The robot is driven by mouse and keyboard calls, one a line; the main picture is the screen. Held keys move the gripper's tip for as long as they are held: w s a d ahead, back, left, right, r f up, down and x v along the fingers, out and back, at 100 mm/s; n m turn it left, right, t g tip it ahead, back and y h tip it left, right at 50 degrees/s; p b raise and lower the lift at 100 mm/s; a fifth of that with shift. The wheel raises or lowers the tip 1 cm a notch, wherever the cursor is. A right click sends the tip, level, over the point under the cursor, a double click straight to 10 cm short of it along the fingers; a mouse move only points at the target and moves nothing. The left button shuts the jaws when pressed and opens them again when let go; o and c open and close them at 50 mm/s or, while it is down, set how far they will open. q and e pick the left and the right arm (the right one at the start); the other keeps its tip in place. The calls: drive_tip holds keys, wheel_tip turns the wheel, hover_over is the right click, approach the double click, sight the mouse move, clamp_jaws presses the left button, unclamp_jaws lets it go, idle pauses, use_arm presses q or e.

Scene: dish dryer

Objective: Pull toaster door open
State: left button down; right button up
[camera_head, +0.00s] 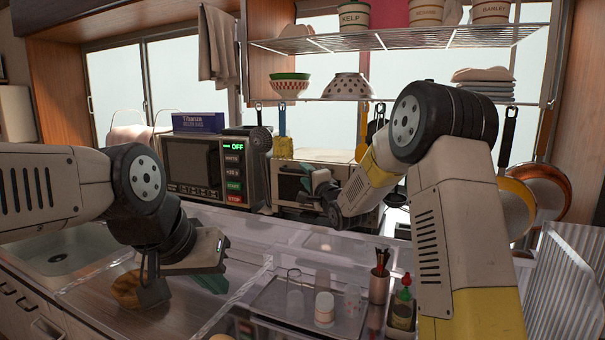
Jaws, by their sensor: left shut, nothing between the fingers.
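The toaster (287,187) stands on the back counter, right of the microwave, with a pale top and a dark front. Its door looks shut, though my right arm and gripper hide its right part. My right gripper (326,192) is in front of the toaster's right part, pointing left. Whether it touches the door cannot be told, and its fingers are too dark and small to read.
The microwave (193,164) with a lit panel stands left of the toaster, a blue box (198,122) on top. A tray (268,300) with small jars, a utensil cup (379,287) and a bottle (402,309) stand in front. Utensils hang above the toaster.

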drive_tip(key=shift+x, duration=1.3)
clamp_jaws()
drive_tip(key=shift+d, duration=0.1)
idle(0.4)
